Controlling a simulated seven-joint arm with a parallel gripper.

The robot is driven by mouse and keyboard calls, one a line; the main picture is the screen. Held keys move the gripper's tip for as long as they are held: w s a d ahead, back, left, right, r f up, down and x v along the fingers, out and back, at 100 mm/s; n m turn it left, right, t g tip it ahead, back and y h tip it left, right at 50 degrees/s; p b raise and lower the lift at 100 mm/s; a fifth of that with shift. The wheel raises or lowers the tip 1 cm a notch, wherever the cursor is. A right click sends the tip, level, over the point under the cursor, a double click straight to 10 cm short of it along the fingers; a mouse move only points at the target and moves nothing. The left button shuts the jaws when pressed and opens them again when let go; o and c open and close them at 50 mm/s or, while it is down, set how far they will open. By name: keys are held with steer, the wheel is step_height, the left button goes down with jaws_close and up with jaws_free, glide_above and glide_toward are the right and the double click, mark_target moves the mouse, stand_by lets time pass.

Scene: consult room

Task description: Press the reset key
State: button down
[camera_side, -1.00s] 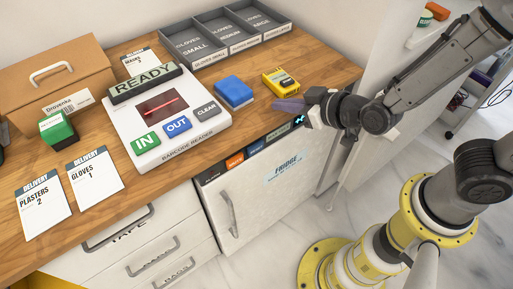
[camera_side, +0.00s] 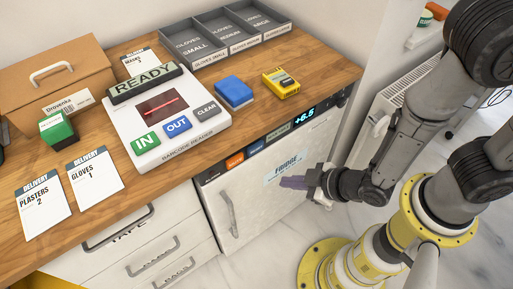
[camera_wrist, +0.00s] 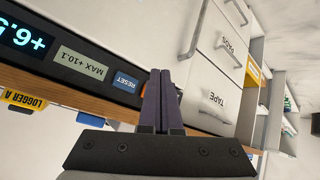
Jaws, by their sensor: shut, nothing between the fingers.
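The reset key is a small blue key on the strip along the top of the fridge front. In the wrist view the RESET key (camera_wrist: 125,81) sits just left of my fingertips, with its lettering upside down. In the side view the blue key (camera_side: 254,149) lies between an orange key and a pale green label. My gripper (camera_side: 283,182) is shut and empty, its purple fingers pointing left in front of the fridge door, below the strip. The shut fingertips (camera_wrist: 160,73) also show in the wrist view; I see no contact with the key.
The counter above holds a barcode reader (camera_side: 180,152), a blue block (camera_side: 234,92) and a yellow logger (camera_side: 280,82). The fridge handle (camera_side: 228,213) stands out at left.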

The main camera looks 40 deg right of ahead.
glide_toward(254, 153)
steer(key=shift+w+a+f, duration=0.25)
steer(key=shift+w+f, duration=0.2)
steer(key=shift+f, duration=0.3)
steer(key=shift+w+a+f, duration=0.25)
steer(key=shift+w+f, duration=0.25)
steer(key=shift+f, duration=0.25)
steer(key=shift+w+a+f, duration=0.2)
steer(key=shift+w+f, duration=0.25)
steer(key=shift+f, duration=0.35)
steer(key=shift+w, duration=0.15)
steer(key=shift+w, duration=0.25)
steer(key=shift+w, duration=0.55)
stand_by(1.2)
steer(key=shift+s, duration=0.95)
steer(key=shift+s, duration=0.15)
steer(key=shift+s, duration=2.35)
steer(key=shift+r, duration=0.1)
